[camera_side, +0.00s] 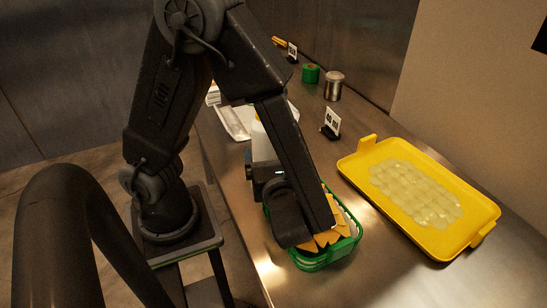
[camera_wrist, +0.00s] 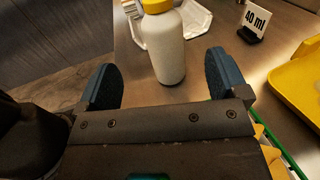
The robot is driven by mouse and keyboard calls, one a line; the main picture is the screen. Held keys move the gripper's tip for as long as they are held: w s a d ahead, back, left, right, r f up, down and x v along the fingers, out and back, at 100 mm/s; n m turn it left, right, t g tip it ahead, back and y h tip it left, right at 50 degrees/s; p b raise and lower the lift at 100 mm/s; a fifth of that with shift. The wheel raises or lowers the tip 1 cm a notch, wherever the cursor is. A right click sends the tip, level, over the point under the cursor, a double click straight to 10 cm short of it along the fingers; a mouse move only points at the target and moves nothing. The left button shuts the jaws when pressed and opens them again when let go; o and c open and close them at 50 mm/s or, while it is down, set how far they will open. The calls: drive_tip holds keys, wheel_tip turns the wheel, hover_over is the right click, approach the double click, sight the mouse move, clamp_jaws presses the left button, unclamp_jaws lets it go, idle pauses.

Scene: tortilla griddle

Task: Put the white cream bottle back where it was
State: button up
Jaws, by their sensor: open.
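The white cream bottle (camera_wrist: 170,50) with a yellow cap (camera_wrist: 157,6) stands upright on the steel counter in the wrist view. In the side view only a sliver of the bottle (camera_side: 258,141) shows behind my arm. My gripper (camera_wrist: 161,85) is open, with its two blue fingers spread wide. The bottle stands just beyond the fingertips, roughly between them in the picture, and nothing is held.
A green basket (camera_side: 322,262) of yellow chip-like pieces sits under my wrist. A yellow tray (camera_side: 447,252) lies to the right. A "40 ml" card (camera_wrist: 253,22), a white tray (camera_side: 233,122), a metal can (camera_side: 333,87) and a green roll (camera_side: 311,73) stand farther back. Counter (camera_side: 372,253) is bare between basket and tray.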

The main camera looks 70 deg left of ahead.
drive_tip(key=shift+s+d, duration=0.1)
drive_tip(key=shift+d, duration=0.15)
drive_tip(key=s+a+r+n+g+h, duration=0.15)
drive_tip(key=s+n+g+h, duration=0.4)
drive_tip(key=n+h, duration=0.65)
drive_tip(key=w+d+r+n+t+h, duration=0.2)
drive_tip(key=r+n+t+h, duration=0.3)
drive_tip(key=n, duration=0.4)
wheel_tip(320, 180, up, 3)
drive_tip(key=shift+w+d+f+t, duration=0.2)
drive_tip(key=shift+w+d+t, duration=0.2)
drive_tip(key=shift+w+t, duration=0.25)
